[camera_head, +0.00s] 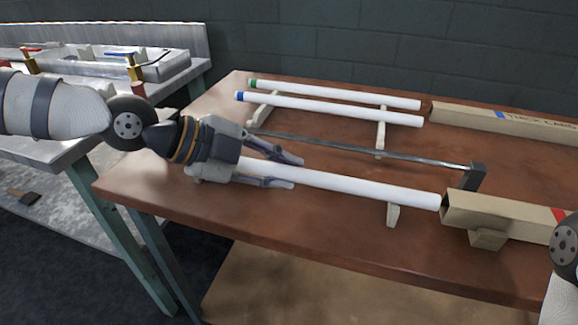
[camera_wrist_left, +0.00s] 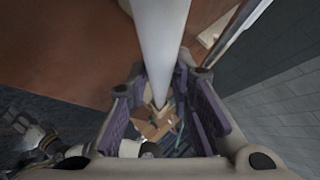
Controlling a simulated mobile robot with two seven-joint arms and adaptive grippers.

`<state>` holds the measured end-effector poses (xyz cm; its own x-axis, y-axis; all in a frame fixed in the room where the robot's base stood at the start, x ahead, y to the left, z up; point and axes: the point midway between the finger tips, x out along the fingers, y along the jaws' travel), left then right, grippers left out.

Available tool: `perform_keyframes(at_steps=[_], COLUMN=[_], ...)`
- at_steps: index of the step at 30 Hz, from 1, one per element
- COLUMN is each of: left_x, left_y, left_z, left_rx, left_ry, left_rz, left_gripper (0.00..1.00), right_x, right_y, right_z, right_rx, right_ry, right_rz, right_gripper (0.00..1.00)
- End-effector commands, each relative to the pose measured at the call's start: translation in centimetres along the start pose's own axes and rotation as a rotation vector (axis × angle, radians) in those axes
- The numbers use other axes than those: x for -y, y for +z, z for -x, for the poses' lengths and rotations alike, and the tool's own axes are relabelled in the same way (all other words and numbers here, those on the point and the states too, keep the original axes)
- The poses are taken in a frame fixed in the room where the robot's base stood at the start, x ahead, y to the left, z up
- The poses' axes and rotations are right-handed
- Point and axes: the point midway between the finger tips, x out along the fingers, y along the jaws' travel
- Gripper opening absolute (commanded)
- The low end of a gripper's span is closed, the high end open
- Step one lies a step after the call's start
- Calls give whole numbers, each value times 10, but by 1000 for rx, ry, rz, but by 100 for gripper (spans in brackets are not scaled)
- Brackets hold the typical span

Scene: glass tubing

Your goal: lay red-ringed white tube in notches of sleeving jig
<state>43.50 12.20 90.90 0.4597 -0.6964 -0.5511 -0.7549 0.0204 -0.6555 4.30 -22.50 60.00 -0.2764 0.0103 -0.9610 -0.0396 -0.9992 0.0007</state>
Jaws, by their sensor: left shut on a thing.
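My left gripper (camera_head: 286,171) is shut on a white tube (camera_head: 365,188), around its left part; the tube also runs between the finger pads (camera_wrist_left: 162,85) in the left wrist view. The gripper hides the tube's left end, and no red ring shows on it. The tube passes over a pale notched support (camera_head: 393,214) of the jig; I cannot tell whether it rests in the notch. Another pale support (camera_head: 195,178) is mostly behind the gripper. The tube's right end is at the mouth of a square cardboard sleeve with a red band (camera_head: 495,214). My right gripper is not in view.
Behind, a green-ringed tube (camera_head: 340,94) and a blue-ringed tube (camera_head: 335,108) lie on supports. A dark metal rod (camera_head: 370,151) runs to an upright block (camera_head: 471,177). Another cardboard sleeve (camera_head: 500,121) lies at the back right. The brown table's (camera_head: 300,235) front is clear.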

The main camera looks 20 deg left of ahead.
Motion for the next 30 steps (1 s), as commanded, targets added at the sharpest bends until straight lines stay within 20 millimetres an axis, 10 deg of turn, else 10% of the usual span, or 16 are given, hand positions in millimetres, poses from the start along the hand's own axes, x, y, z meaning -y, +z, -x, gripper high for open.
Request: perform_keyframes(at_steps=[18, 19, 21, 30], left_x=[-2, -2, -2, -1], left_y=[2, 2, 2, 1], left_z=[-2, -2, -2, -1], left_rx=[0, 1, 1, 0], left_ry=[-10, -10, -10, -10], left_rz=[-9, -9, -9, -9], left_gripper=[0, 28, 41, 41], right_x=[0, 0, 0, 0], right_y=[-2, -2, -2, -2], right_z=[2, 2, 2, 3], right_rx=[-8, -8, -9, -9], right_ry=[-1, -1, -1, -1], right_rz=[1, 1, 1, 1], right_gripper=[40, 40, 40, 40])
